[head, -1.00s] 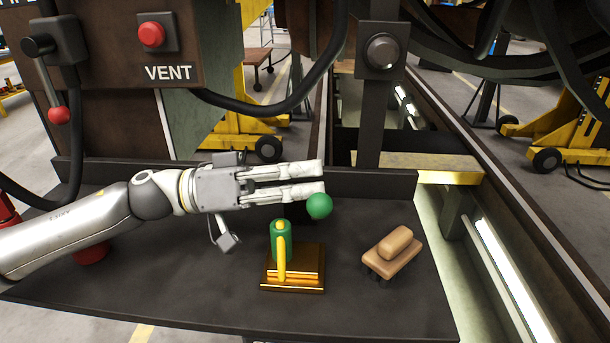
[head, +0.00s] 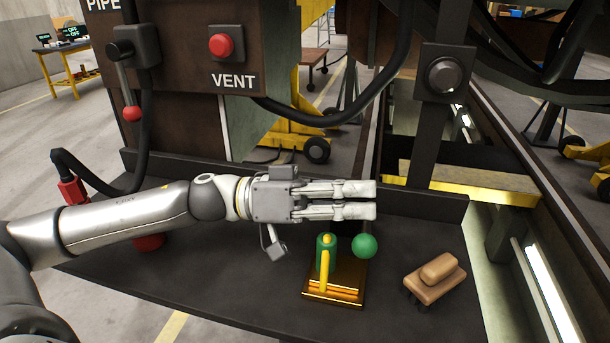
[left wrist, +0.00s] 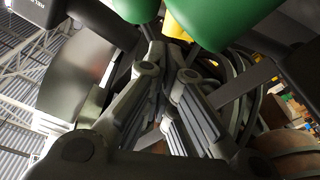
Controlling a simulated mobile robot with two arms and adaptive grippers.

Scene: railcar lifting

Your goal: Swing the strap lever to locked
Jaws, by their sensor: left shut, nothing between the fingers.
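A gold block (head: 350,293) on the dark bench carries a green post with a yellow bar (head: 325,268) on its front. A green ball knob (head: 364,246) sits just right of the post; I take these to be the strap lever, but no locked mark is readable. My left gripper (head: 376,200) is shut and empty, pointing right, behind and above the knob, with a visible gap between. In the left wrist view, the shut fingers (left wrist: 172,82) lie below large green parts (left wrist: 235,20) and a yellow piece (left wrist: 178,26). My right gripper is out of view.
A brown brush-like block (head: 436,276) lies on the bench at right. A VENT panel with a red button (head: 221,46) and a red-knobbed lever (head: 131,113) stand behind my left arm. A dark post with a round knob (head: 444,75) rises behind the bench.

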